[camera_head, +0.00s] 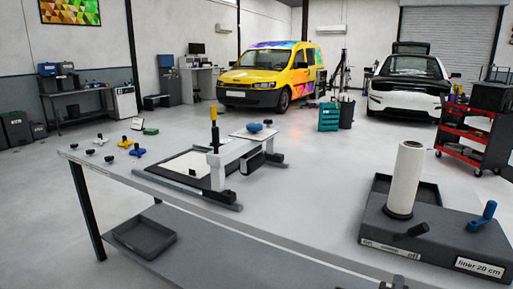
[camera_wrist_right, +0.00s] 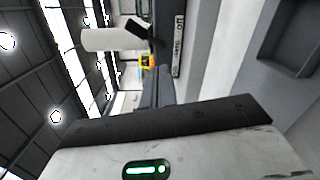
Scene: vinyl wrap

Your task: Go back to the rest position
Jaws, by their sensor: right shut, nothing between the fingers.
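My right gripper (camera_head: 394,284) shows only as a small dark tip at the bottom edge of the head view, in front of the workbench's near edge. In the right wrist view the gripper (camera_wrist_right: 163,88) is shut, with nothing held in it. It is apart from the dark dispenser box (camera_head: 440,232) with the white roll (camera_head: 405,178). My left gripper is not in either view.
The grey workbench (camera_head: 310,190) carries a press-like fixture (camera_head: 232,158) and several coloured knobs on its left. A crank handle (camera_head: 482,215) rises from the dispenser. A dark tray (camera_head: 145,237) lies on the lower shelf. The bench middle is clear.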

